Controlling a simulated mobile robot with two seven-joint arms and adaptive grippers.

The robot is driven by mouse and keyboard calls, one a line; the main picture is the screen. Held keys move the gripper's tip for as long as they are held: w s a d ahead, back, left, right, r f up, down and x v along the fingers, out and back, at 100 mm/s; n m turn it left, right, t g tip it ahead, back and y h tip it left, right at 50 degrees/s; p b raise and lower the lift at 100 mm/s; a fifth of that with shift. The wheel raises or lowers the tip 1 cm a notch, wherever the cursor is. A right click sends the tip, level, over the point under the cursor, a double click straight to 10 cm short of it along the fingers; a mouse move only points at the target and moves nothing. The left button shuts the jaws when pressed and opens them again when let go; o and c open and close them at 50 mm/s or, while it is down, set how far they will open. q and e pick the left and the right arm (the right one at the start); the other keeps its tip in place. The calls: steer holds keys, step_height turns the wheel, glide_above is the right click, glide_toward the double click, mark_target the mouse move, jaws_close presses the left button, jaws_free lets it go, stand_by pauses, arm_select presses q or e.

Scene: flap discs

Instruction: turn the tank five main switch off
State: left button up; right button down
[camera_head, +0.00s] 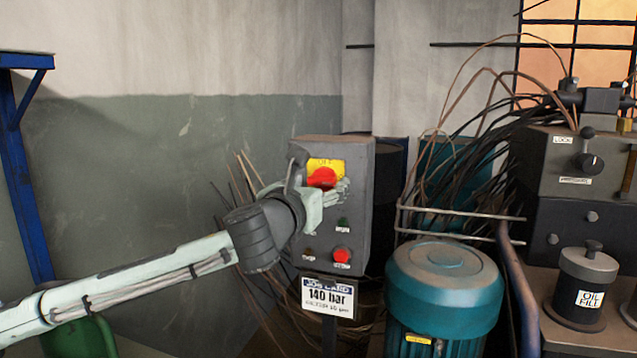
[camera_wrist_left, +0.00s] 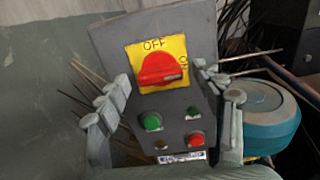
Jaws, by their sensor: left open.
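The main switch is a red rotary knob (camera_wrist_left: 160,68) on a yellow plate (camera_wrist_left: 138,52) marked OFF at the top, with lettering that looks like ON at the right. The knob's bar lies roughly level, its pale mark at the right end. The plate is on a grey control box (camera_head: 357,205), and the knob also shows in the head view (camera_head: 322,177). My left gripper (camera_head: 322,191) is open in front of the box. In the left wrist view its fingers (camera_wrist_left: 160,88) stand either side of the knob; contact is not clear. No tank five label is readable.
Below the knob are green (camera_wrist_left: 152,122) and red (camera_wrist_left: 196,139) buttons. A sign (camera_head: 328,297) reading 140 bar hangs under the box. A teal motor (camera_head: 445,285) stands at right, beside a rail (camera_head: 460,213). Thin rods (camera_head: 245,178) stick out behind the box.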

arm_select(q)
steer(key=shift+w+d, duration=0.1)
steer(key=shift+w, duration=0.15)
steer(key=c, duration=1.2)
